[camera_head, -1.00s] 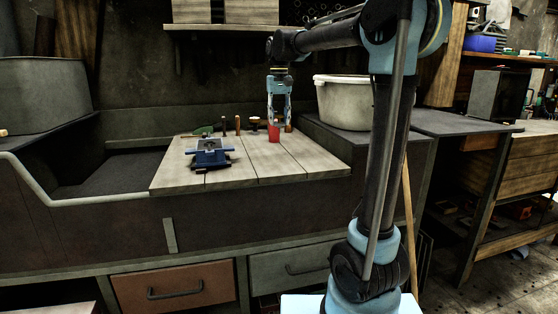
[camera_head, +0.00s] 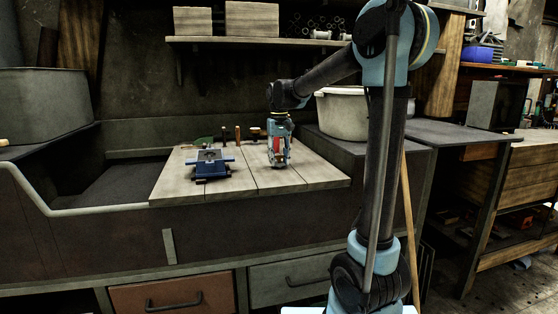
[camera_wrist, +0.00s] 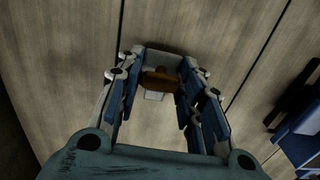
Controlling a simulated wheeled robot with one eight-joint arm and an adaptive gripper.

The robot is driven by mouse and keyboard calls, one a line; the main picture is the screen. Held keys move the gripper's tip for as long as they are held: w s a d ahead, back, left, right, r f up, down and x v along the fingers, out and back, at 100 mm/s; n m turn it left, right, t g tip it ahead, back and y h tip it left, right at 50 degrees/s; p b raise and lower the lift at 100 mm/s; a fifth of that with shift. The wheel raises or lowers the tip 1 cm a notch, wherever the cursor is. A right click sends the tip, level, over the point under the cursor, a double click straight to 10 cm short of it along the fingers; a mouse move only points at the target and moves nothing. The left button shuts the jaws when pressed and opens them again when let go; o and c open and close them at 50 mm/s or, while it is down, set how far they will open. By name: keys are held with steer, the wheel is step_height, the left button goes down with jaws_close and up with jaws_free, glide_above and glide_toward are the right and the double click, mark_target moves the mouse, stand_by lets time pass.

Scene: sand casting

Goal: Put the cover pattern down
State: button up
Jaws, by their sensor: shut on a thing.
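My gripper (camera_head: 277,160) is low over the planked wooden board, its fingers shut on the cover pattern. The pattern shows as a small red patch (camera_head: 276,148) between the fingers in the head view, and as an orange-brown piece (camera_wrist: 160,79) between the fingertips in the wrist view. The fingers hide most of it. The board lies right below it in the wrist view. I cannot tell whether the pattern touches the board (camera_head: 310,176).
A blue metal fixture (camera_head: 211,166) stands on the board to the left; part of it shows in the wrist view (camera_wrist: 302,145). Several small tools (camera_head: 237,134) stand along the back edge. A pale tub (camera_head: 343,112) is at the back right. The board's front right is clear.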

steer(key=shift+f, duration=0.15)
steer(key=o, duration=0.8)
step_height(320, 180, up, 12)
steer(key=s+d+f, duration=0.4)
steer(key=s+d, duration=0.4)
steer(key=s+d+f+m, duration=0.1)
steer(key=s+d+f, duration=0.3)
steer(key=s+f, duration=0.4)
steer(key=s+d+f+m+t, duration=0.1)
steer(key=s+d+f, duration=0.4)
steer(key=s+f, duration=0.3)
steer(key=s+d+f+m+t, duration=0.1)
steer(key=s+d+f, duration=0.3)
steer(key=s+f, duration=0.3)
steer(key=shift+s+d+f, duration=0.15)
steer(key=shift+s+f, duration=0.05)
steer(key=shift+f, duration=0.5)
steer(key=shift+s+d+f, duration=0.1)
steer(key=shift+s+f, duration=0.1)
steer(key=shift+f, duration=0.5)
